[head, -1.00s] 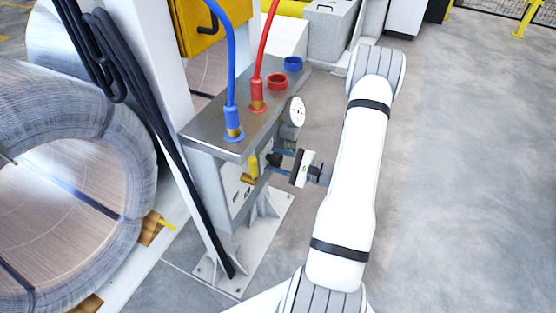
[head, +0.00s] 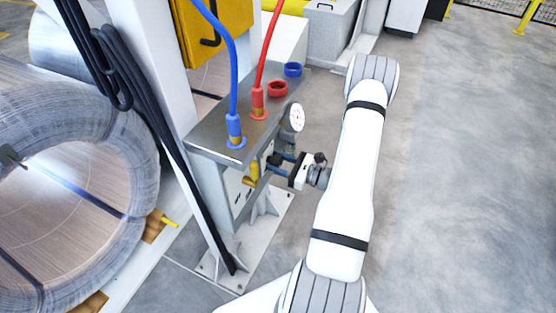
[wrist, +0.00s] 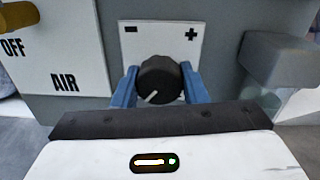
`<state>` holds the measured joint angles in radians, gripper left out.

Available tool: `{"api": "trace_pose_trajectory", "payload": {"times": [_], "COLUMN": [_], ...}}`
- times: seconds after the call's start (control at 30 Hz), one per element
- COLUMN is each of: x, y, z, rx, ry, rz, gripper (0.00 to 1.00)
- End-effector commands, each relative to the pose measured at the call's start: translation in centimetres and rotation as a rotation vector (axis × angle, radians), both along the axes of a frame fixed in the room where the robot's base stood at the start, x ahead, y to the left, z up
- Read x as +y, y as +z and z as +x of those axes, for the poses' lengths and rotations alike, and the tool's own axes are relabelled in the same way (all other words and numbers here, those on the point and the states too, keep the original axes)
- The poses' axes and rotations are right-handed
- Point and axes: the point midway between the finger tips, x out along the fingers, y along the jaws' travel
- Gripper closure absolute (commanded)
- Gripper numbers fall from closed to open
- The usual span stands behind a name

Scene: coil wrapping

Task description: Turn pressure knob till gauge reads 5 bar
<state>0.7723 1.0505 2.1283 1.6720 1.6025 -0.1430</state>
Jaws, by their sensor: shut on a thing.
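The black pressure knob (wrist: 160,79) sits on a white plate marked minus and plus in the wrist view. Its white pointer line points down and to the left. My gripper (wrist: 158,88) is shut on the knob, one blue finger on each side. In the head view my gripper (head: 279,164) reaches the front of the grey panel box (head: 215,187) from the right. The round white gauge (head: 296,118) stands at the box's right end. Its face is too small in the head view to read, and it is not in the wrist view.
A yellow valve handle (head: 253,170) is left of the knob, near OFF and AIR labels. Blue (head: 235,125) and red (head: 258,100) hoses plug into the box top. Wire coils (head: 75,160) stand at left. The floor at right is clear.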

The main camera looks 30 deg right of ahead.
Motion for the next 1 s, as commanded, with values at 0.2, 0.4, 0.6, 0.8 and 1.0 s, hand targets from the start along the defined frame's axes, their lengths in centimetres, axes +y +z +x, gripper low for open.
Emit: {"api": "trace_pose_trajectory", "payload": {"times": [0.2, 0.4, 0.6, 0.8, 1.0], "x": [0.15, 0.17, 0.15, 0.13, 0.06], "y": [-0.04, -0.09, -0.11, -0.11, -0.06], "z": [-0.08, -0.07, -0.08, -0.09, -0.06], "rx": [0.050, 0.066, 0.068, 0.068, 0.066], "ry": [0.003, 0.003, 0.003, 0.003, 0.001], "rz": [0.063, 0.084, 0.086, 0.086, 0.084], "gripper": [0.83, 0.83, 0.83, 0.57, 0.41]}}
